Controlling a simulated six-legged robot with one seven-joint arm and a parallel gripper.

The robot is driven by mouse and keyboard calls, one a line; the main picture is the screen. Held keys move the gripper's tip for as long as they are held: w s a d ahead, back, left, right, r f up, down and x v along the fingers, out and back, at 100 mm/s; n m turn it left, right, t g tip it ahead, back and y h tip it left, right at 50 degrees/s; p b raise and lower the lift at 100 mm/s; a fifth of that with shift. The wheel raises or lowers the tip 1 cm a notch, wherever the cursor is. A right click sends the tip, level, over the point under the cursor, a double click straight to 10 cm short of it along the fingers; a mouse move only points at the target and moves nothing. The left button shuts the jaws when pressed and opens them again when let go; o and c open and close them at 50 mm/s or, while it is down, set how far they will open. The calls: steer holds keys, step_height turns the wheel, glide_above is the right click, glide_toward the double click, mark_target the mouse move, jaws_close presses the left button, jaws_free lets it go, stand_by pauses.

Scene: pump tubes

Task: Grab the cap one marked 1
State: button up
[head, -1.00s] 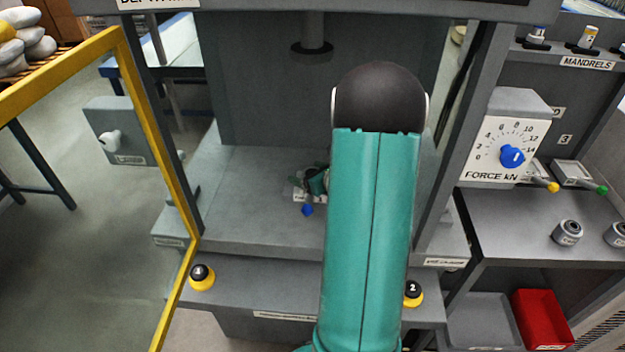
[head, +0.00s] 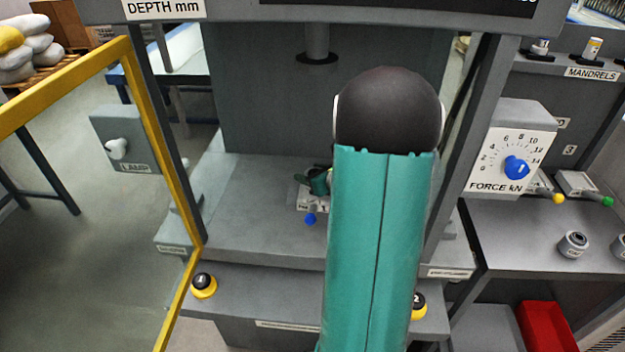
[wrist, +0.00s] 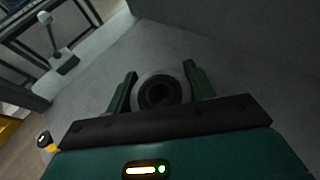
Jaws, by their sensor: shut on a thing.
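My gripper (wrist: 159,82) has its two green fingers on either side of a round grey ring-shaped part (wrist: 144,82) with a dark bore, in the wrist view. It is shut on this part; no mark on it is readable. In the head view only a green bit of the gripper (head: 318,182) shows over the press bed, left of my arm, which hides the rest. A similar button (head: 418,302) at front right is partly hidden by my arm.
A small block with a blue knob (head: 310,219) is by the gripper. The press ram (head: 317,45) hangs above. A yellow-framed door (head: 160,150) stands open at left. Grey rings (head: 573,245) lie on the right shelf, near a red bin (head: 547,328). The bed's left side is clear.

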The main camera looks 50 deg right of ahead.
steer(key=s+a+r, duration=0.6)
steer(key=a+r, duration=0.3)
steer(key=a, duration=0.2)
steer(key=shift+a, duration=0.3)
